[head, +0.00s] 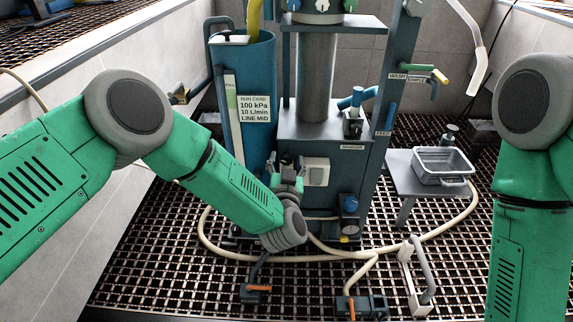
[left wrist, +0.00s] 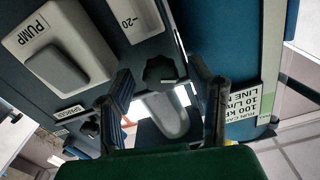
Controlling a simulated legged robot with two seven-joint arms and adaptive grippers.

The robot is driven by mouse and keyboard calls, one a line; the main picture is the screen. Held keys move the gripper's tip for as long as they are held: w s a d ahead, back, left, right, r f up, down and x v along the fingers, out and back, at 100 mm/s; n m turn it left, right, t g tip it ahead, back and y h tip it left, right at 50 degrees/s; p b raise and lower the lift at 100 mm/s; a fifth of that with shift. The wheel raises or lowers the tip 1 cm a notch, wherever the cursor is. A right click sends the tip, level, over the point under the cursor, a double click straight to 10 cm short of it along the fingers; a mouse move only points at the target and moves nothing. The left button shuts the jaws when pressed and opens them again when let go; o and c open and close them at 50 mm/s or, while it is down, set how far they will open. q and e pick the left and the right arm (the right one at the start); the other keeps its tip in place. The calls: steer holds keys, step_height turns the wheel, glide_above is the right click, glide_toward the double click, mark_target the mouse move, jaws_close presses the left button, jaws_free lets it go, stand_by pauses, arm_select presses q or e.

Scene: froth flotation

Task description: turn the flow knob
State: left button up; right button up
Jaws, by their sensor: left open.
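A dark lobed knob (left wrist: 160,71) sits on the blue-grey housing in the left wrist view, by a pale plate marked 20. It seems to be the flow knob; I see no label naming it. My left gripper (head: 287,165) is at the front of the flotation machine, left of the white pump switch box (head: 316,172). Its fingers are open and stand on either side of the knob in the left wrist view. Contact cannot be told. In the head view the gripper hides the knob. My right gripper is out of view; only its arm shows at right.
A blue cylinder (head: 257,75) with a run card stands close left of the gripper. A blue knob (head: 350,203) is low on the housing. A grey tray (head: 441,166) rests on a side shelf. Pale hoses (head: 330,256) cross the grated floor.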

arm_select(q)
steer(key=shift+w+a, duration=0.1)
steer(key=shift+w, duration=0.15)
jaws_close()
